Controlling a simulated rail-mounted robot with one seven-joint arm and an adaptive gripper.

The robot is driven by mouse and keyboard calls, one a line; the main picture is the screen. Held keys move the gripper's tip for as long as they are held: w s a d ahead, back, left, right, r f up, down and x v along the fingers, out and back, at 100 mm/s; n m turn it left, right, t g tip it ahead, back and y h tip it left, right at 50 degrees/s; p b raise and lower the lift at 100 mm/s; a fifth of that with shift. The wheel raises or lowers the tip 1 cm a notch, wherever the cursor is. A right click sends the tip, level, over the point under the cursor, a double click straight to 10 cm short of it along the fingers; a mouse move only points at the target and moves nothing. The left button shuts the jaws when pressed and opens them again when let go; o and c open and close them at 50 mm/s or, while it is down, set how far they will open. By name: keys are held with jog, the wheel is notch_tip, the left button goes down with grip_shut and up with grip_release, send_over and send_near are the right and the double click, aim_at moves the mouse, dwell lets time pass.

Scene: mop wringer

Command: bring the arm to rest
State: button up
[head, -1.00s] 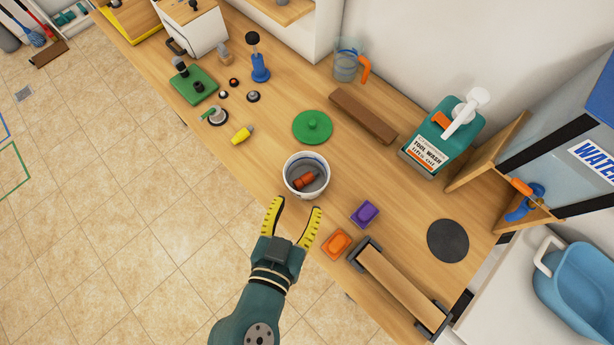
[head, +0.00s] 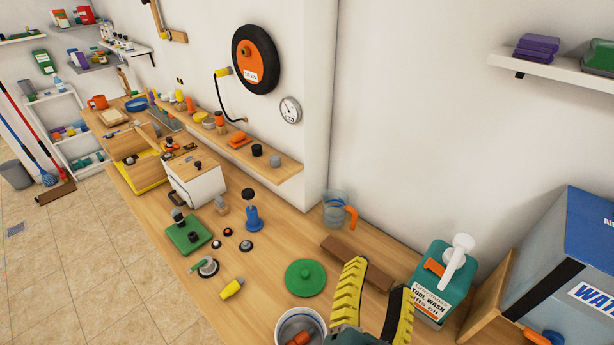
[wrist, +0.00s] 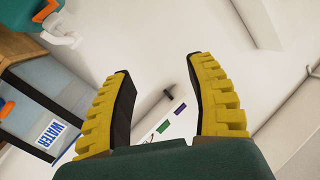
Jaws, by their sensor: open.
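My gripper (head: 373,308) is open and empty at the lower right of the head view, raised with its yellow-ridged fingers pointing up in the picture. In the wrist view my gripper (wrist: 160,100) also shows open, with nothing between the fingers but the white wall and a far shelf. In the head view it overlaps part of the brown block (head: 345,255) and the bench behind it. Most of my arm is out of the picture below.
A white bucket (head: 282,326) with an orange piece inside stands left of my gripper. A green lid (head: 305,278), a teal tool wash bottle (head: 433,285) and a clear jug (head: 335,208) are near. A blue water box (head: 570,250) stands at right. A wall shelf (head: 550,75) hangs above.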

notch_tip(320, 180, up, 32)
jog(key=s+a+n+t+y+p, duration=0.1)
jog(key=n+t+y+p, duration=0.4)
jog(key=p, duration=1.2)
jog(key=a+n+y, duration=0.1)
jog(key=n, duration=0.3)
jog(key=shift+a+t, duration=0.35)
jog(key=shift+t, duration=0.05)
jog(key=shift+s+d+r, duration=0.1)
jog(key=shift+s, duration=0.05)
